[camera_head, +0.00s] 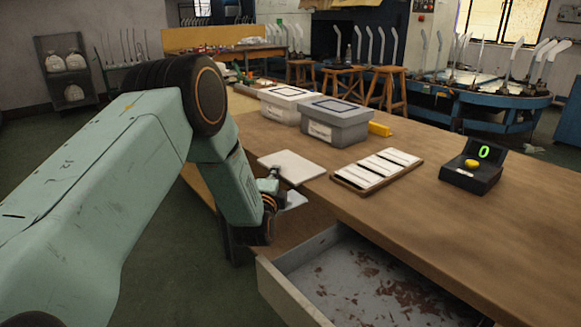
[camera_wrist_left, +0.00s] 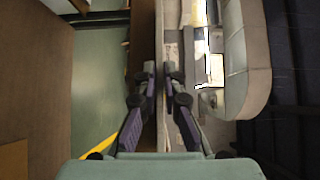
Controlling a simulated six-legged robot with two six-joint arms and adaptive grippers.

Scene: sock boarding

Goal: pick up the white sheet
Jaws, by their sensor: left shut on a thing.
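The white sheet (camera_head: 292,166) is a thin pale square at the left edge of the wooden table in the head view. My left gripper (camera_head: 270,187) is at the sheet's near left edge, with its fingertips partly hidden by its own body. In the left wrist view the fingers (camera_wrist_left: 159,72) are closed on a thin pale edge seen end-on, which I take to be the sheet. I cannot tell how far the sheet is off the tabletop. My right gripper is in neither view.
An open drawer (camera_head: 285,271) with rusty stains juts out below the table. The table's right front is clear.

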